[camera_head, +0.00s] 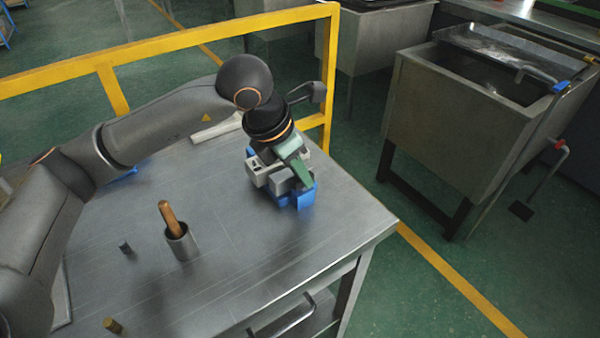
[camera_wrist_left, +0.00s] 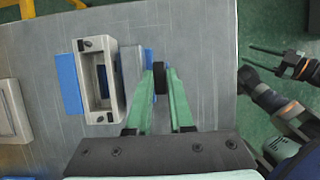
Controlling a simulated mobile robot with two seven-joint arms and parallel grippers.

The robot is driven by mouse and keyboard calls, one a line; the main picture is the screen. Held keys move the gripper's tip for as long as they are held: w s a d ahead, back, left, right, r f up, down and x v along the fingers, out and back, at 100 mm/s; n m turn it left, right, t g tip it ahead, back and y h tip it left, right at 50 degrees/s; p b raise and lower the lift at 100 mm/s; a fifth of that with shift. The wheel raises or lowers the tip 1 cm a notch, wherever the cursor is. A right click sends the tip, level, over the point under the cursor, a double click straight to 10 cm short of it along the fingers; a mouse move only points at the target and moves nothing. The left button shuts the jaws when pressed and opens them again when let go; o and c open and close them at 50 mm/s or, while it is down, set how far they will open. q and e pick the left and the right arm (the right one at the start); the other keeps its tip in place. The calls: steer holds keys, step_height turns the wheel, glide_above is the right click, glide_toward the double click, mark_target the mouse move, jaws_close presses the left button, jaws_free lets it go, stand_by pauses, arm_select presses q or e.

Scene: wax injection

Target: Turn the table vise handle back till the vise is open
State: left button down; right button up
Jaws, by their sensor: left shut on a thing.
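The table vise (camera_head: 262,172) stands near the right end of the metal table, with a grey body and blue parts; my gripper covers part of it. In the left wrist view its grey frame (camera_wrist_left: 117,92) lies left of my fingers, with blue pieces on both sides. My left gripper (camera_wrist_left: 162,72) has green fingers closed on the black vise handle (camera_wrist_left: 160,84). In the head view the left gripper (camera_head: 303,178) points down at the vise. How far apart the jaws stand is hard to tell. My right gripper (camera_wrist_left: 262,66) is open and empty, beyond the table edge.
A metal cup (camera_head: 182,245) with a wooden-handled tool (camera_head: 169,218), a small dark cylinder (camera_head: 125,248) and a brass piece (camera_head: 113,325) stand on the table. A yellow rail (camera_head: 180,40) runs behind it. A metal tank (camera_head: 450,120) stands at the right. The table's front right is clear.

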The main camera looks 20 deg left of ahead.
stand_by(0.4)
arm_select(q)
steer(key=c, duration=0.8)
jaws_free()
steer(key=shift+a, duration=0.1)
